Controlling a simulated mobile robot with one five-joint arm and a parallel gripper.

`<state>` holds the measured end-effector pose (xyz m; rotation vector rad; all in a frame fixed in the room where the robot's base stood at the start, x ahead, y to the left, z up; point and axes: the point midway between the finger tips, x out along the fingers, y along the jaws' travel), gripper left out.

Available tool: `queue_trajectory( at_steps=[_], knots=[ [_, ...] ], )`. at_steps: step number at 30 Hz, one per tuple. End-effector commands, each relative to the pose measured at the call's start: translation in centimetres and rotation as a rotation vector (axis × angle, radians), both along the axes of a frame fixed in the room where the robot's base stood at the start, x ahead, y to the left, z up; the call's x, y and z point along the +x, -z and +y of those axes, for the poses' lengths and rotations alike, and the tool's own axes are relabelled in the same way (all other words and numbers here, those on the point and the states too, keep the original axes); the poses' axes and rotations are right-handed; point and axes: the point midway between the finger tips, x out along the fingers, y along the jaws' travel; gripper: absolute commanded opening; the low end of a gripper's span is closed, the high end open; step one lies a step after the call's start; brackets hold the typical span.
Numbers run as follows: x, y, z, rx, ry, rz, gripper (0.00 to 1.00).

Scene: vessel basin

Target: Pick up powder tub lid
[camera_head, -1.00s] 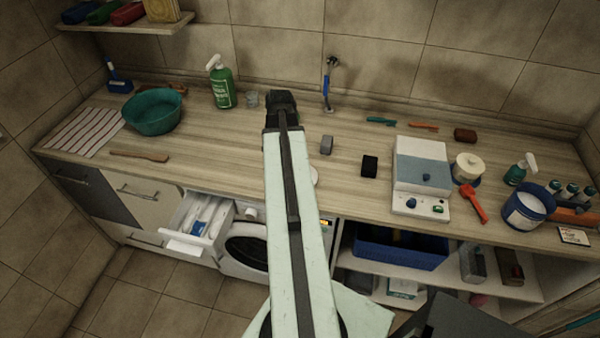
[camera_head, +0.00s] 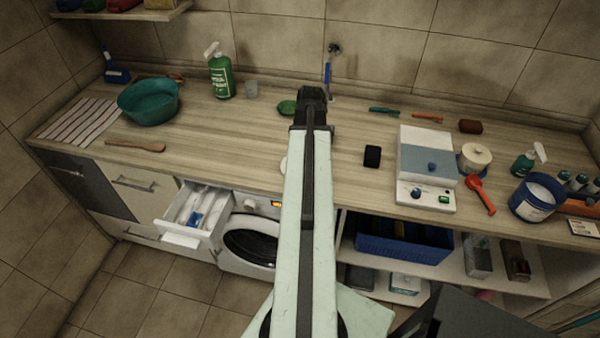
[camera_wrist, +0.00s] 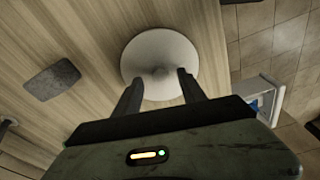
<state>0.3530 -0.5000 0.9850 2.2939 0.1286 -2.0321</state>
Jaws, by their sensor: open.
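My gripper (camera_wrist: 159,76) is open and empty. Its two fingers overlap the near half of the lid in the wrist view, one on each side of the knob. Contact cannot be told. The blue tub of white powder (camera_head: 524,209) stands open at the worktop's right.
A grey block (camera_wrist: 52,80) lies beside the lid. A black block (camera_head: 372,156) and a white scale-like device (camera_head: 426,190) stand to the right. A green dish (camera_head: 287,107) lies behind. The drawer (camera_head: 190,222) below is open.

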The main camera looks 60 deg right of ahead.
Motion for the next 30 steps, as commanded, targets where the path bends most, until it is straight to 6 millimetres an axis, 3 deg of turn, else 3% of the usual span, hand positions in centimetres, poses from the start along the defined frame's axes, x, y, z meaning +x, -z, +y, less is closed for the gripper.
queue_trajectory(
  at_steps=[1,3,10,15,25,30],
  knots=[
    [0.1,1.9,0.0,0.0,0.0,0.0,0.48],
    [0.2,2.5,0.0,0.0,0.0,0.0,0.48],
    [0.2,2.1,0.0,0.0,0.0,0.0,0.48],
    [0.2,2.1,0.0,0.0,0.001,0.0,0.01],
    [0.2,1.9,0.0,0.0,0.001,0.0,0.0],
    [0.2,0.1,0.0,0.0,0.002,0.0,0.0]
  ],
)
